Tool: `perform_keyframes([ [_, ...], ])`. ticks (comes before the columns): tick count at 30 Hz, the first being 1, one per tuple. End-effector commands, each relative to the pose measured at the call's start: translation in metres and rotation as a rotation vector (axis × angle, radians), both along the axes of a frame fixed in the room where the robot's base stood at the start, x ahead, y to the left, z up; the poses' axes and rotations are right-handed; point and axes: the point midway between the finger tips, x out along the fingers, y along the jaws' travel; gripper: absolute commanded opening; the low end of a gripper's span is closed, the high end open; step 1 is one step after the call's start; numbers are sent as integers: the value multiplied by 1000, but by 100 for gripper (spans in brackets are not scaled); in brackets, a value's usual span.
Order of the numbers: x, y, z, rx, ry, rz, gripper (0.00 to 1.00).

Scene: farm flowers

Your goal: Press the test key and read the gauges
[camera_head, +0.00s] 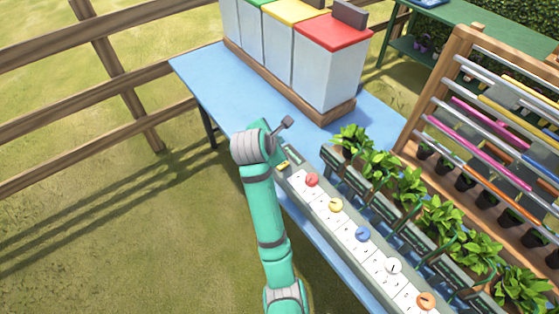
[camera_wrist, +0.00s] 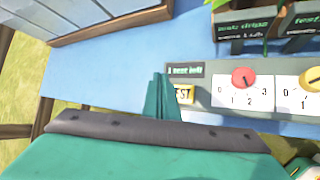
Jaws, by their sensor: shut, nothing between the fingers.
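A grey panel (camera_head: 290,177) runs along the front edge of the blue table. The yellow test key (camera_wrist: 183,93), partly lettered "EST", sits at its left end; it also shows in the head view (camera_head: 283,165). My gripper (camera_wrist: 160,84) is shut and empty, just left of the key and covering its left part; I cannot tell whether they touch. Along the panel are the red gauge (camera_head: 312,180), yellow gauge (camera_head: 335,205), blue gauge (camera_head: 362,233), white gauge (camera_head: 393,267) and orange gauge (camera_head: 426,300). The red gauge (camera_wrist: 243,77) has marks 0 to 3.
Lidded bins (camera_head: 325,75) stand in a wooden tray at the table's back. Potted plants (camera_head: 380,170) line the area behind the gauges. A wooden rack (camera_head: 440,90) with coloured tubes stands at right. Bare table (camera_head: 225,80) lies left; a wooden fence (camera_head: 120,85) is beyond.

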Motion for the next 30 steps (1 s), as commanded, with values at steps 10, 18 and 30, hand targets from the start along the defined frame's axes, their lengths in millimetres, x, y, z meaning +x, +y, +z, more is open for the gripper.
perform_keyframes([
  [10,-1,0,-46,1,4,0,0],
  [18,-1,0,-68,1,1,-1,0],
  [30,0,0,-74,1,0,-1,0],
])
